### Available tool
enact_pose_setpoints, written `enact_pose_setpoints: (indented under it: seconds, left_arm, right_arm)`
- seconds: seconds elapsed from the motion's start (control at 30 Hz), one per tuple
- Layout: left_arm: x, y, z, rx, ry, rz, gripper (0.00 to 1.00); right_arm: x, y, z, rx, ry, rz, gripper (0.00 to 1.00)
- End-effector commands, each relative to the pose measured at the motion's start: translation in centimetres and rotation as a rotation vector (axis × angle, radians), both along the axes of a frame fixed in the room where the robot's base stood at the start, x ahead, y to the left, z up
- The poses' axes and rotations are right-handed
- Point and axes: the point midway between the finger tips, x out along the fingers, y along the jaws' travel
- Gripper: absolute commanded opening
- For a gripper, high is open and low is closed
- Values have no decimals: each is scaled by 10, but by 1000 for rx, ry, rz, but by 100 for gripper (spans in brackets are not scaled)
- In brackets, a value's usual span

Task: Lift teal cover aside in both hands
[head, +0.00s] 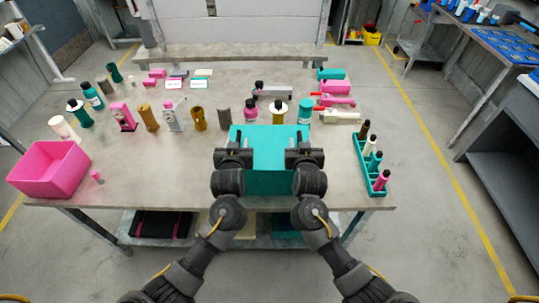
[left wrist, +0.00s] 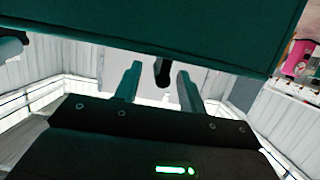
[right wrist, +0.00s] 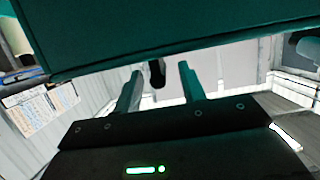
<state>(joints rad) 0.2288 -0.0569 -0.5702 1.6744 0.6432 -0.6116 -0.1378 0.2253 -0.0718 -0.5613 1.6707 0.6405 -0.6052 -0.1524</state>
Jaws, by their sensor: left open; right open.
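The teal cover (head: 270,184) is a boxy shape at the front middle of the table, partly hidden by my grippers. Its teal underside or side fills the top of the left wrist view (left wrist: 160,25) and the right wrist view (right wrist: 150,25). My left gripper (head: 234,156) is at the cover's left side and my right gripper (head: 304,157) at its right side. Both are open. In each wrist view a small dark piece, perhaps a handle of the cover, shows between the two fingers (left wrist: 162,72) (right wrist: 156,73). I cannot tell whether the fingers touch it.
A pink bin (head: 48,170) stands at the left table edge. A teal rack (head: 366,178) with several bottles is to the right. Several bottles and cylinders line up behind and left of the cover.

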Motion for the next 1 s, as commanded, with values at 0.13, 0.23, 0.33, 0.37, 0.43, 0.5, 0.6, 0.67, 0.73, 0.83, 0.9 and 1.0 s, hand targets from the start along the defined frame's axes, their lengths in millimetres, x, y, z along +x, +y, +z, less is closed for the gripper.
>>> enact_pose_setpoints:
  seconds: [0.13, 0.23, 0.33, 0.37, 0.43, 0.5, 0.6, 0.67, 0.73, 0.83, 0.9, 1.0]
  left_arm:
    - [17, 0, -5, 2, 0, 0, 41]
    - [23, 0, -7, 2, 0, -1, 41]
    - [26, 0, -8, 1, -1, 0, 41]
    - [27, 0, -8, 0, -1, 0, 41]
    - [27, 0, -8, 0, 0, 0, 41]
    - [27, 0, -8, 0, 0, -1, 41]
    - [27, 0, -8, 0, 0, -1, 41]
    - [27, 0, -8, 0, 0, -1, 35]
    - [27, 0, -8, 0, 0, -1, 26]
    - [27, 0, -8, 0, 0, -1, 13]
    - [27, 0, -8, 0, 0, -1, 4]
    - [27, 0, -8, 0, 0, -1, 0]
  right_arm:
    - [17, 0, -5, -2, -1, 0, 41]
    - [23, 0, -7, -1, 0, 0, 41]
    - [26, 0, -8, -1, -1, 0, 41]
    - [27, 0, -8, 0, -1, 0, 41]
    - [27, 0, -8, 0, 0, 0, 41]
    - [27, 0, -8, 0, 0, 0, 41]
    - [27, 0, -8, 0, 0, 0, 41]
    - [27, 0, -8, 0, 0, 0, 36]
    - [27, 0, -8, 0, 0, 0, 26]
    - [27, 0, -8, 0, 0, 0, 13]
    - [27, 0, -8, 0, 0, 0, 4]
    - [27, 0, -8, 0, 0, 0, 0]
